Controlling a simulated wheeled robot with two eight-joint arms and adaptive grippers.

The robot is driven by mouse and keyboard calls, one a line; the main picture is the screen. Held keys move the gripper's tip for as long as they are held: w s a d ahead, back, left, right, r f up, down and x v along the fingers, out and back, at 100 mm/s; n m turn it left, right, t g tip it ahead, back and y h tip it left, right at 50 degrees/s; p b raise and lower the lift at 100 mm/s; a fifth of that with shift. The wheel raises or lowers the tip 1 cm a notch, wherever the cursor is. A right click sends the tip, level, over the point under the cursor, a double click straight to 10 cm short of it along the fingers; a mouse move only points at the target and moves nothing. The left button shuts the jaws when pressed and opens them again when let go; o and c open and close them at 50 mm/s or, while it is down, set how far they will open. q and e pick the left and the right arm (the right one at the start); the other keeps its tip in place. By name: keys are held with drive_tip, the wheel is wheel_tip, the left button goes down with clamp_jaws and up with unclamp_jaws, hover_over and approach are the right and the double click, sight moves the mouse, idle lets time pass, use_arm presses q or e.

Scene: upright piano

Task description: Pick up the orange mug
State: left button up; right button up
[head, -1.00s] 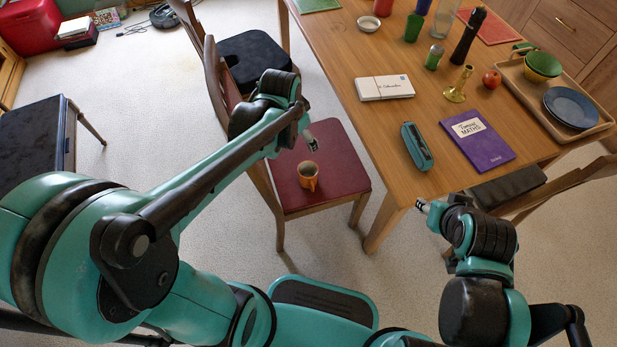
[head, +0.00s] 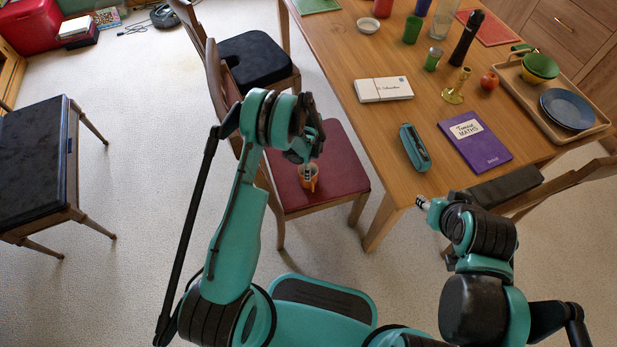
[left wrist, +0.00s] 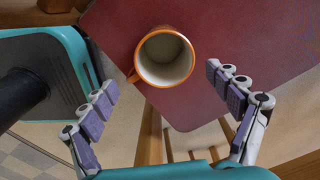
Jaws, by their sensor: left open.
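The orange mug (head: 309,184) stands upright on the dark red chair seat (head: 343,160), partly covered by my left gripper in the head view. In the left wrist view the mug (left wrist: 165,57) shows its orange rim, pale empty inside and a handle toward the lower left. My left gripper (head: 309,168) is open above the seat, close to the mug. In the left wrist view its fingers (left wrist: 170,92) are spread wide, with the mug just beyond them and nothing between the pads. My right gripper (head: 421,202) is near the table's front edge; its jaws are too small to read.
The wooden table (head: 365,122) stands right of the chair, holding a white box (head: 384,89), a teal case (head: 414,148), a purple book (head: 475,142) and a brass candlestick (head: 457,86). The chair's wooden back rises left of the seat. A black-cushioned chair (head: 258,60) stands behind.

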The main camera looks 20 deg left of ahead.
use_arm(q)
drive_tip(key=f+b, duration=0.1)
drive_tip(key=f, duration=0.1)
drive_tip(key=f+b, duration=0.1)
drive_tip(key=f, duration=0.2)
drive_tip(key=f+b, duration=0.1)
drive_tip(key=f, duration=0.1)
drive_tip(key=shift+w+a+f+b, duration=0.2)
drive_tip(key=shift+w+a+b, duration=0.05)
drive_tip(key=shift+w+b, duration=0.1)
drive_tip(key=shift+r, duration=0.1)
drive_tip(key=c, duration=1.5)
